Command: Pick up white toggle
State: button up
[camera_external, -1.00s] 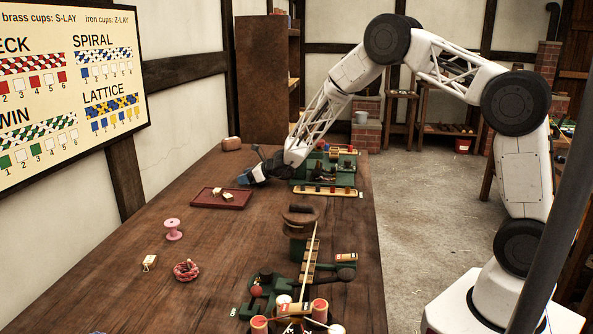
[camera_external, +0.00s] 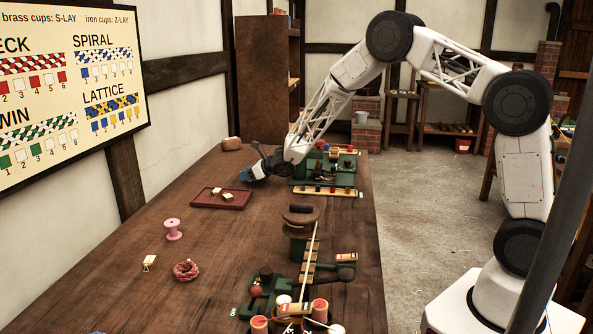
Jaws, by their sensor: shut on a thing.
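My gripper (camera_external: 250,173) is at the far left part of the table, just right of the dark red tray (camera_external: 207,204) and a little above the table top. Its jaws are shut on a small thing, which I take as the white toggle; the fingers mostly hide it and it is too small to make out. Two small cream pieces (camera_external: 228,196) lie on the tray, apart from my gripper.
A green machine (camera_external: 325,173) stands close to the right of my gripper. A tan rounded block (camera_external: 232,143) lies behind it. A pink spool (camera_external: 173,229), a small cream tagged piece (camera_external: 149,262) and a red-white rope coil (camera_external: 186,270) lie nearer, with clear table between.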

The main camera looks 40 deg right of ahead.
notch_tip(320, 180, up, 2)
jog(key=shift+r, duration=0.15)
jog(key=s+d, duration=0.1)
jog(key=s, duration=0.4)
jog(key=s+d+r, duration=0.1)
jog(key=s+d, duration=0.1)
jog(key=s, duration=0.3)
jog(key=s+d, duration=0.1)
jog(key=s, duration=0.4)
jog(key=shift+s+d+r, duration=0.2)
jog(key=shift+r, duration=0.05)
